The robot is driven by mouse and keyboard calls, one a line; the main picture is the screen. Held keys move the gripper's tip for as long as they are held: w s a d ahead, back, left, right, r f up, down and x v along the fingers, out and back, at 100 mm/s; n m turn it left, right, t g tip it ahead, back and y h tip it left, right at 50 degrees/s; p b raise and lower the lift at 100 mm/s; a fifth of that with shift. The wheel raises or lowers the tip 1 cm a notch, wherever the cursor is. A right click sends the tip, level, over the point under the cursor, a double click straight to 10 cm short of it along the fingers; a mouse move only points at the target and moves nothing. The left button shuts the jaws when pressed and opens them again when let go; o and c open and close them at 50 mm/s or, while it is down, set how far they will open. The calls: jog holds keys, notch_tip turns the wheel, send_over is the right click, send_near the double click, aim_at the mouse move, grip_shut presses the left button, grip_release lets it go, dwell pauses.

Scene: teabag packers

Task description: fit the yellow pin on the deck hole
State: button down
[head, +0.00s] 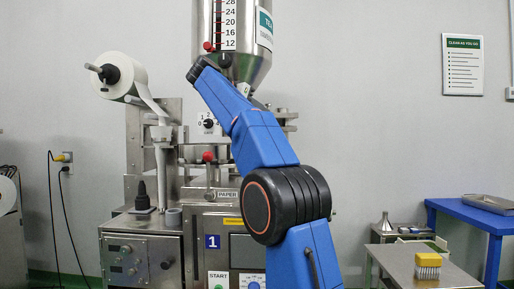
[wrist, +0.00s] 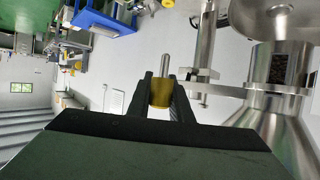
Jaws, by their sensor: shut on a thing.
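My gripper (wrist: 162,88) is shut on the yellow pin (wrist: 161,98) in the wrist view. The pin has a yellow body between the dark fingers and a grey metal shaft that points away from my gripper. In the head view my blue arm reaches up in front of the machine, and my gripper and the pin cannot be made out there. The machine's steel deck (head: 128,219) is at the left of the arm. I cannot make out the deck hole; my arm covers part of the machine.
A steel hopper (head: 231,45) stands above the machine, with a white paper roll (head: 124,75) at its left. A black cone-shaped part (head: 142,197) stands on the deck. A yellow-topped block (head: 431,254) sits on a low table at right, near a blue table (head: 470,213).

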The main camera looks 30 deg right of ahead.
notch_tip(320, 180, down, 13)
dwell(0.6)
jog(key=shift+a+f, duration=0.1)
jog(key=shift+f, duration=2.85)
jog(key=shift+f, duration=2.05)
jog(key=c, duration=1.5)
grip_release()
jog(key=v, duration=1.7)
jog(key=shift+s+a+r, duration=0.1)
jog(key=shift+a+r, duration=0.05)
jog(key=shift+r, duration=0.05)
